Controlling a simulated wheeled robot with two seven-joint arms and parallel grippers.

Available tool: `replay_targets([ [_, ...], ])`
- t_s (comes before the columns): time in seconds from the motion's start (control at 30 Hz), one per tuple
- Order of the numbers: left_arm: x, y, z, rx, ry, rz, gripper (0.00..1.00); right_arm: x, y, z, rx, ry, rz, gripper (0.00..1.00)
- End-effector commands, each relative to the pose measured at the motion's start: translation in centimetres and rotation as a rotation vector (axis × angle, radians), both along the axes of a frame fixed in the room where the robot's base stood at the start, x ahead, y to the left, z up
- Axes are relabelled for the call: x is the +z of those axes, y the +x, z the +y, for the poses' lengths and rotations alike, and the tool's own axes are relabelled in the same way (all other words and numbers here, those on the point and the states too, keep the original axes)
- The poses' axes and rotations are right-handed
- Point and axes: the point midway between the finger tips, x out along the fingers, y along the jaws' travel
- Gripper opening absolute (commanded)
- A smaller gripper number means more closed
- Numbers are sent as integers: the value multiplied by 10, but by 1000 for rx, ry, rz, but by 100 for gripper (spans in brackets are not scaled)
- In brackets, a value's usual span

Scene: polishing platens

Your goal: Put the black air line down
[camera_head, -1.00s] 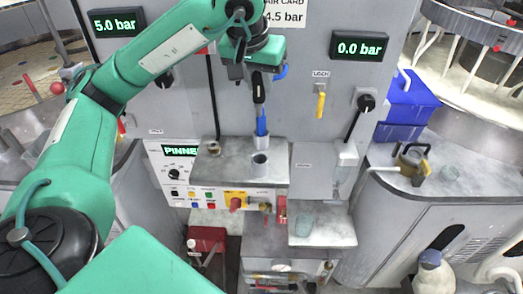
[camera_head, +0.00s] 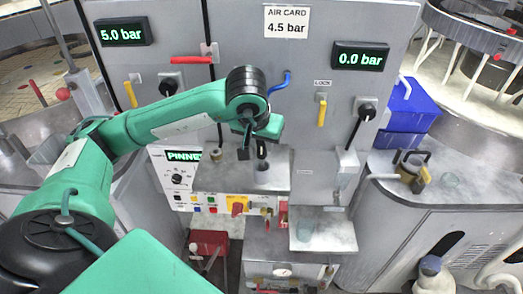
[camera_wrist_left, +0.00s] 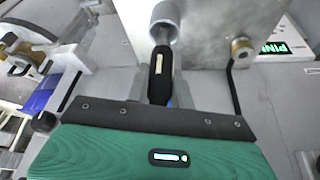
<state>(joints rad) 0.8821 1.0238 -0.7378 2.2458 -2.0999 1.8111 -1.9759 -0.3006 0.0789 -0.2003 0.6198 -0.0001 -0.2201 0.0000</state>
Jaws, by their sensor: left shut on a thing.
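My left gripper (camera_head: 255,150) is low over the grey metal shelf, in front of the panel. It is shut on the black air line, whose black end piece (camera_head: 262,149) stands roughly upright between the fingers. The left wrist view shows this black piece (camera_wrist_left: 160,75) with a pale label, and a bit of blue beside it. Its far end lines up with a grey round cup (camera_wrist_left: 165,18) on the shelf and seems to meet it. I cannot tell how deep it sits. The fingers hide part of the line. My right gripper is not in view.
The metal shelf (camera_head: 225,181) also carries a small brass fitting (camera_head: 216,154) left of the gripper. Below are a control strip with a yellow and red switch (camera_head: 237,205) and a lower shelf (camera_head: 322,239). A yellow lever (camera_head: 322,110) and black knob (camera_head: 364,110) are at right.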

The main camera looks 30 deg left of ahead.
Motion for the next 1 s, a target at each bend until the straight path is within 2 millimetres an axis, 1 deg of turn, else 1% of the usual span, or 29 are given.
replay_targets([
  [0.23, -27, -1, 0, 0, 0, 4, 0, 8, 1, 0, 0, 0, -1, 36],
  [0.33, -35, -1, 0, 0, 0, 2, 0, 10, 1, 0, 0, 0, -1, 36],
  [0.63, -38, 0, 0, 0, 0, 0, 0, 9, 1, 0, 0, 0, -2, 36],
  [0.8, -43, 0, 0, 0, 0, 0, 0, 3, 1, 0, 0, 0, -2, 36],
  [0.83, -41, 0, 0, 0, 0, 0, 29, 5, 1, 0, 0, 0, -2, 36],
  [0.87, -41, 0, 0, 0, 0, 0, 35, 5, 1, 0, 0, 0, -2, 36],
  [0.9, -41, 0, 0, 0, 0, 1, 43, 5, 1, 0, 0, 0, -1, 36],
  [0.93, -41, 0, 0, 0, 0, 1, 45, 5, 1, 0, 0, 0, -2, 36],
  [1.0, -41, 0, 0, 0, 0, 1, 45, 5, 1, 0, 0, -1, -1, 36],
])
